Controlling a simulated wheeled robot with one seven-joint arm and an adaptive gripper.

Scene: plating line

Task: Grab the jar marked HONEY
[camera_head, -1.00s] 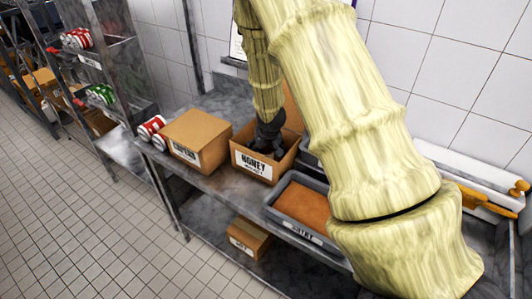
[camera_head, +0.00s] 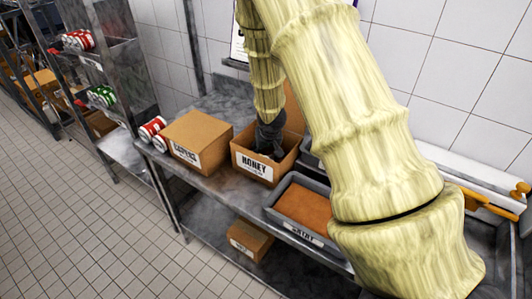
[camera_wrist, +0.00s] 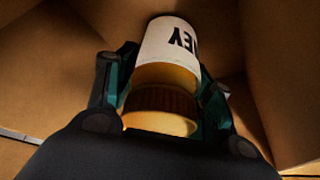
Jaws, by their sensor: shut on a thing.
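In the head view my gripper (camera_head: 268,140) reaches down into an open cardboard box (camera_head: 252,167) labelled HONEY. The jar itself is hidden there by the gripper and the box walls.
A closed carton (camera_head: 198,138) stands left of the HONEY box, with red-and-white cans (camera_head: 152,129) beyond it. A grey tray (camera_head: 285,222) with a brown surface sits to the right. A smaller box (camera_head: 250,238) is on the lower shelf. A tiled wall stands behind.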

